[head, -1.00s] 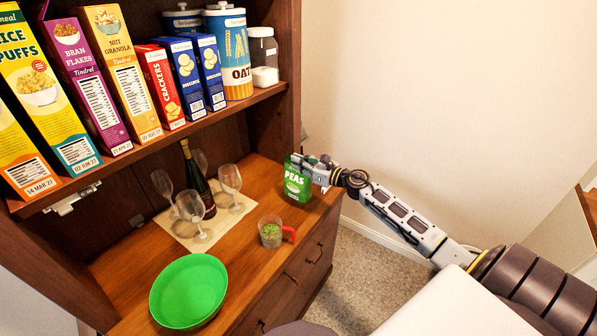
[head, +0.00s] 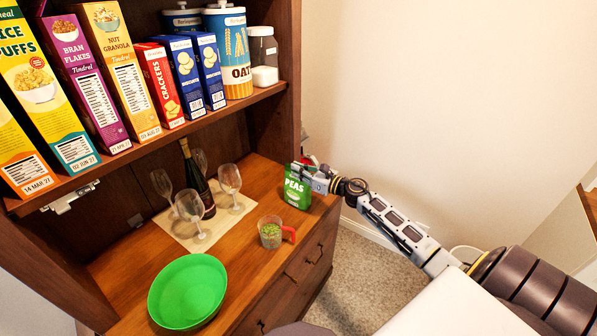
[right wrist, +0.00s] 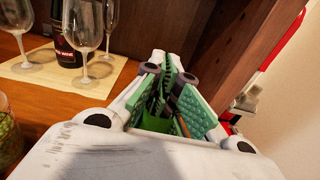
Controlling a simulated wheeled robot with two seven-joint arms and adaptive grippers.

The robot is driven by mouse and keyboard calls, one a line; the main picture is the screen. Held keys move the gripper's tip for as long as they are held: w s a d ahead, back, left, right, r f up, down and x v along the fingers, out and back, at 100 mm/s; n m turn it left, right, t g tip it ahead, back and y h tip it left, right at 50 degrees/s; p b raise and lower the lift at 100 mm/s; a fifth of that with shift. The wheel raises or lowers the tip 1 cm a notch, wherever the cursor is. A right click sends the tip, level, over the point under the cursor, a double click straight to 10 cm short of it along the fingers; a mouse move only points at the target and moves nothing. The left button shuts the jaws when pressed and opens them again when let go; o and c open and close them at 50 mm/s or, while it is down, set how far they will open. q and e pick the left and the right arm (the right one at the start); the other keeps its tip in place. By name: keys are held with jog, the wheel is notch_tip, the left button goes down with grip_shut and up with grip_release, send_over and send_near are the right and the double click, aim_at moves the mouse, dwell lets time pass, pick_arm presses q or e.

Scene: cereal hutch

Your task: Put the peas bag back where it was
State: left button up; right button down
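The green peas bag (head: 297,192) is upright at the right end of the wooden counter, near its front corner. My right gripper (head: 308,173) comes in from the right and is shut on the top of the bag. In the right wrist view the fingers (right wrist: 170,88) have a dark green strip of the bag between them, and brighter green (right wrist: 157,139) shows below. I cannot tell whether the bag's bottom touches the counter. My left gripper is not in view.
A measuring cup of peas (head: 270,236) with a red handle stands left of the bag. A green bowl (head: 188,291) is at the front left. Several wine glasses and a dark bottle (head: 207,199) stand on a mat (head: 232,222). Cereal boxes (head: 93,90) fill the shelf above.

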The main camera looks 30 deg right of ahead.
jog(key=c, duration=2.2)
grip_release()
jog(key=o, duration=0.6)
jog(key=shift+c, duration=0.2)
jog(key=shift+r, duration=0.15)
jog(key=shift+s+d, duration=0.1)
jog(key=shift+s, duration=0.15)
jog(key=shift+s+d, duration=0.2)
jog(key=shift+s, duration=0.3)
jog(key=shift+v, duration=0.9)
jog(key=shift+s+d, duration=0.25)
jog(key=shift+s, duration=0.35)
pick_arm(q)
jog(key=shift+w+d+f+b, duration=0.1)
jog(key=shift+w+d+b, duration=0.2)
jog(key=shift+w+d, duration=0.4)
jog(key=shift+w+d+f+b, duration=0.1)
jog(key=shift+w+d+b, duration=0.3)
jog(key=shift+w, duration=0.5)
pick_arm(e)
jog(key=v, duration=0.7)
